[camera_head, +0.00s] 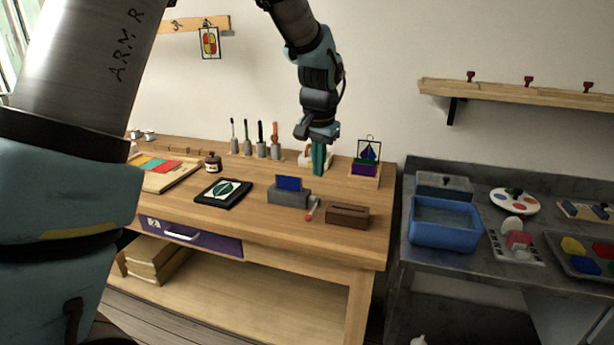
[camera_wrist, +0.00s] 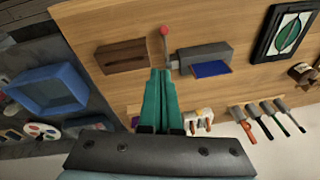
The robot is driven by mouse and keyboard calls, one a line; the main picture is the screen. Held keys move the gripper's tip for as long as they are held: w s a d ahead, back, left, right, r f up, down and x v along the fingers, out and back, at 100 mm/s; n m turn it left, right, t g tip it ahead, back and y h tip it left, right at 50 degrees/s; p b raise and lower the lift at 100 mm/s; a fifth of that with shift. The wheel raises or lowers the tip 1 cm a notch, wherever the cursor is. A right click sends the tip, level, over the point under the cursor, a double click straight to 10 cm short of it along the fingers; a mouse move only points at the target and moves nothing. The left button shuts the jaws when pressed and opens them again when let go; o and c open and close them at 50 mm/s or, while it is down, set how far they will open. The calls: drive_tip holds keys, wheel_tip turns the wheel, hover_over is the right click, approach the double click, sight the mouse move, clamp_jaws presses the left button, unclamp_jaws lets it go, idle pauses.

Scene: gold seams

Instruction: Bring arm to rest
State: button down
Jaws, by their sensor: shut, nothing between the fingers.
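My gripper (camera_head: 318,158) hangs from my arm above the back of the wooden bench (camera_head: 250,222), fingers pointing down. In the wrist view its two teal fingers (camera_wrist: 161,98) lie side by side with nothing between them. The gripper is shut and empty. In the head view it is behind the grey block with a blue plate (camera_head: 289,192) and left of the framed stand with a purple base (camera_head: 364,167). The fingertips partly cover a pale object (camera_head: 306,160) at the back.
A blue basin (camera_head: 445,236) is on the grey table at right. A wall shelf (camera_head: 520,92) hangs above it.

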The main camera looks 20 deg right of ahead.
drive_tip(key=shift+r, duration=0.1)
drive_tip(key=w+a+f+n, duration=0.15)
drive_tip(key=a+n, duration=0.35)
drive_tip(key=a, duration=1.6)
drive_tip(key=s+a+f+n, duration=0.1)
drive_tip(key=s+a, duration=0.3)
drive_tip(key=a, duration=0.4)
drive_tip(key=s+a+f+n+y, duration=0.1)
drive_tip(key=s+a+n, duration=0.3)
drive_tip(key=a, duration=0.4)
drive_tip(key=shift+s+a+f+g, duration=0.25)
drive_tip(key=shift+s+a+g, duration=0.15)
drive_tip(key=shift+s, duration=0.1)
